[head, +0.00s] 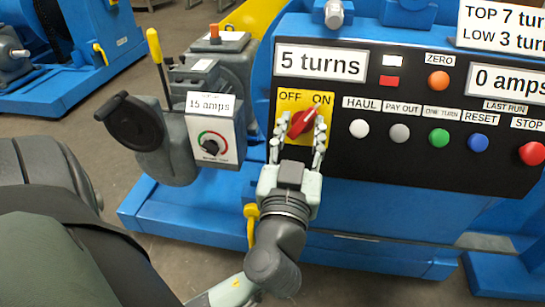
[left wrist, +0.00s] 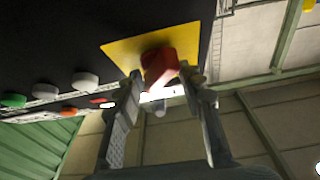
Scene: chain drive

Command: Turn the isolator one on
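The isolator is a red rotary knob (head: 303,122) on a yellow plate (head: 289,97) marked OFF at left and ON at right. Its handle slants up to the right, with its upper end towards ON. My left gripper (head: 300,134) faces the plate, one finger on each side of the knob. In the left wrist view the red knob (left wrist: 158,66) sits between the tips of my left gripper (left wrist: 165,84), on the yellow plate (left wrist: 128,48). The fingers stand apart; I cannot tell whether either touches the knob. My right gripper is not in view.
The black panel (head: 420,170) holds several push buttons right of the isolator, including a red STOP button (head: 532,153). A grey box marked 15 amps (head: 213,133) with a small dial stands to the left, beside a yellow-handled lever (head: 154,45). The blue base (head: 180,215) runs below.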

